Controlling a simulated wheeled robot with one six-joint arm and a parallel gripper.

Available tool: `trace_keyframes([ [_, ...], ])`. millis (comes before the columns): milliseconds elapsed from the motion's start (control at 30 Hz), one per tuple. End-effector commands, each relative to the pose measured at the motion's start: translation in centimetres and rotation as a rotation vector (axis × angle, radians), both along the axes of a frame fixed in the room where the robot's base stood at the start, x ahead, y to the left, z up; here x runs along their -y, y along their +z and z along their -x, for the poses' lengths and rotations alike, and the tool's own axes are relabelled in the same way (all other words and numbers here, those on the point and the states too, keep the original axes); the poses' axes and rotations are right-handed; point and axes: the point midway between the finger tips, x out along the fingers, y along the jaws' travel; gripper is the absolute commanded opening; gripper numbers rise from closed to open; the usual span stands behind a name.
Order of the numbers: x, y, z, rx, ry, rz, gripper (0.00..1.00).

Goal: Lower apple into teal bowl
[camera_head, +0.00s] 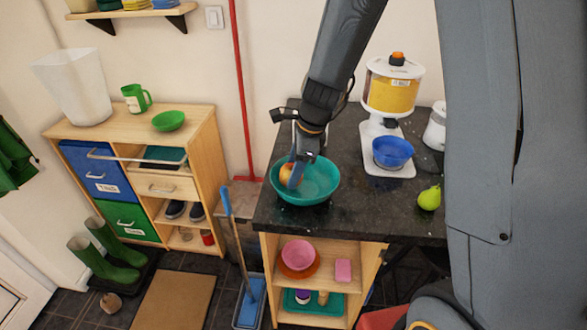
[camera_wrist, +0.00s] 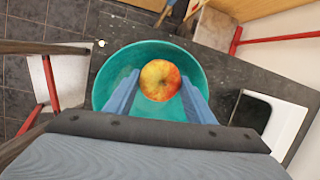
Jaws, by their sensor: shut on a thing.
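A red and yellow apple (camera_head: 286,172) is between the blue fingers of my gripper (camera_head: 294,176). The apple (camera_wrist: 160,80) also shows in the wrist view, with a fingertip on each side of it and the teal bowl behind it. The gripper (camera_wrist: 160,92) is shut on the apple. The teal bowl (camera_head: 318,182) stands upright on the dark granite counter, near its left end. The apple appears over or inside the left part of the bowl in the head view. I cannot tell whether it touches the bowl's bottom.
A green pear (camera_head: 429,198) lies on the counter (camera_head: 352,212) to the right. A dispenser (camera_head: 392,85) with a blue bowl (camera_head: 392,152) stands behind it. Shelves below hold a pink bowl (camera_head: 298,254).

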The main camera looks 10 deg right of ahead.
Motion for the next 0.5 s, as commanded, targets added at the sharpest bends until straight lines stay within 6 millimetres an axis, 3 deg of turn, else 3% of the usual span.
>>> trace_keyframes([
  [100,0.0,0.02,-0.01,0.0,0.0,0.0,0.25],
  [133,0.0,0.02,-0.01,0.0,0.0,0.0,0.54],
  [233,0.0,0.03,-0.01,0.0,0.0,0.0,0.71],
  [500,0.01,0.04,0.01,0.0,0.0,0.0,0.71],
])
